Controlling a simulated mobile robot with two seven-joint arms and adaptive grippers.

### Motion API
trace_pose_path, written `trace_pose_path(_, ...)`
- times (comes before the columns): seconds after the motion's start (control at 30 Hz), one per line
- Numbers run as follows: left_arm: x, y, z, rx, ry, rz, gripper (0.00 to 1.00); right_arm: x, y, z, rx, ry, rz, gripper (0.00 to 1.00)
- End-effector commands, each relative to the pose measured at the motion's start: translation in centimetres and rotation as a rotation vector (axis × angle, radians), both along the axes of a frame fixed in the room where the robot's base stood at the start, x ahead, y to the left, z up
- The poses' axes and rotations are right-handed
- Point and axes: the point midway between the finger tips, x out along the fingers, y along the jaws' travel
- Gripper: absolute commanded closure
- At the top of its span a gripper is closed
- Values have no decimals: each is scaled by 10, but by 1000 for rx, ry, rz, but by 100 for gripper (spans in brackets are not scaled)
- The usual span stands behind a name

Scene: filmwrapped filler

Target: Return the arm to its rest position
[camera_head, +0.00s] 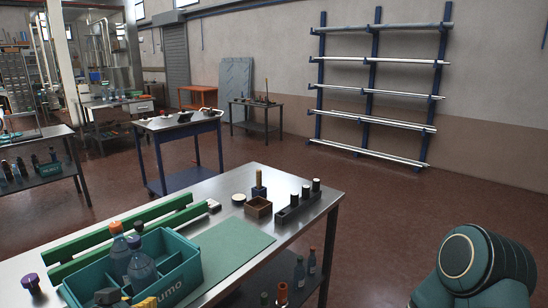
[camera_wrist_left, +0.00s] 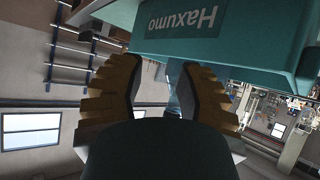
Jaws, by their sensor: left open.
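My left gripper (camera_head: 127,298) is at the bottom edge of the head view, by the near side of the teal crate (camera_head: 185,280) marked "Haxumo". Only its fingertips show there. In the left wrist view my left gripper (camera_wrist_left: 160,68) has its two yellow-and-grey fingers spread apart. The teal crate (camera_wrist_left: 265,50) fills the top of that upside-down view, close to the fingers. A pale bluish shape shows partly between the fingers, too hidden to name. A dark green rounded link of mine is at the lower right of the head view. My right gripper is out of view.
Two bottles (camera_head: 141,268) stand in the crate on the metal table (camera_head: 300,192). A green mat (camera_head: 232,246), green rails (camera_head: 120,232), a small wooden box (camera_head: 258,208) and a dark block with black-capped cylinders (camera_head: 297,208) are also there. Open floor (camera_head: 400,215) lies right of the table.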

Motion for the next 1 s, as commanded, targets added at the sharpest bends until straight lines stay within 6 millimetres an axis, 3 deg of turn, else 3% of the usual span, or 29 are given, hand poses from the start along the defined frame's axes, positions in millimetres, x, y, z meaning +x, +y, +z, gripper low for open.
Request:
trace_pose_path(0.27, -10, -71, -113, -135, 302, -44, 66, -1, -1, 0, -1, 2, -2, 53)
trace_pose_path(0.4, -33, -109, -170, -190, 474, -56, 66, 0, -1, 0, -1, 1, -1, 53)
trace_pose_path(0.6, -82, -159, -236, -240, 709, -69, 66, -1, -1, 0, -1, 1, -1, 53)
trace_pose_path(0.8, -118, -185, -269, -258, 848, -68, 66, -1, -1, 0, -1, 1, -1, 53)
trace_pose_path(1.0, -126, -190, -275, -260, 879, -66, 66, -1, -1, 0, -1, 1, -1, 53)
